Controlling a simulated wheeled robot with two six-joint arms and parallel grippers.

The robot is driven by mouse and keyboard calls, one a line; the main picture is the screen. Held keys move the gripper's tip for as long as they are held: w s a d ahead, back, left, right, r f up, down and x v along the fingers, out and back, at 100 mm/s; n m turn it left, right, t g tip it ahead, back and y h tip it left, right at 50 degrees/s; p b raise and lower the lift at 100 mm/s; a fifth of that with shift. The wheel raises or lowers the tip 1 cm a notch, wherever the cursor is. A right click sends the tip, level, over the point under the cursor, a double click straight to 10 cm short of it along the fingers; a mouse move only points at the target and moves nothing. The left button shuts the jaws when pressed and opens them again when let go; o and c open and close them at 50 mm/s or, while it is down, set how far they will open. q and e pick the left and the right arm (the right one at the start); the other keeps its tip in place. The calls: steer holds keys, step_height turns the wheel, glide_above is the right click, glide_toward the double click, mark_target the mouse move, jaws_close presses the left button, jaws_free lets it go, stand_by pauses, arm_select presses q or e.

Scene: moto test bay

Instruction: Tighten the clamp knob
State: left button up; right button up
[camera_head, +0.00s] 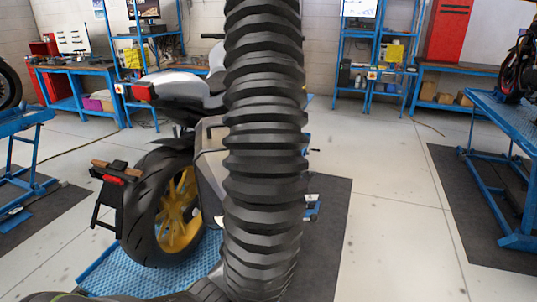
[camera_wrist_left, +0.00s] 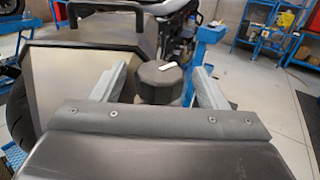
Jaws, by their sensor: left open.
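The clamp knob (camera_wrist_left: 160,84) is black and many-sided, with a white mark on its top. In the left wrist view it stands between the two grey fingers of my left gripper (camera_wrist_left: 160,72). The gripper is open, and a gap shows between the knob and each finger. The lower part of the knob is hidden behind the gripper's dark body. In the head view the knob and my left gripper do not show; a black ribbed sleeve of my arm covers the middle. My right gripper is in neither view.
A motorcycle (camera_head: 183,84) with a yellow rear wheel stands on a blue lift platform (camera_head: 105,272). A grey metal case (camera_wrist_left: 80,75) is left of the knob, a blue post (camera_wrist_left: 207,52) behind it. Another blue lift (camera_head: 497,108) stands right. Open floor (camera_head: 395,190) lies between.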

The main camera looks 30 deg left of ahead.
arm_select(q)
steer(key=shift+w+a, duration=0.45)
steer(key=shift+a, duration=0.05)
steer(key=shift+c, duration=0.2)
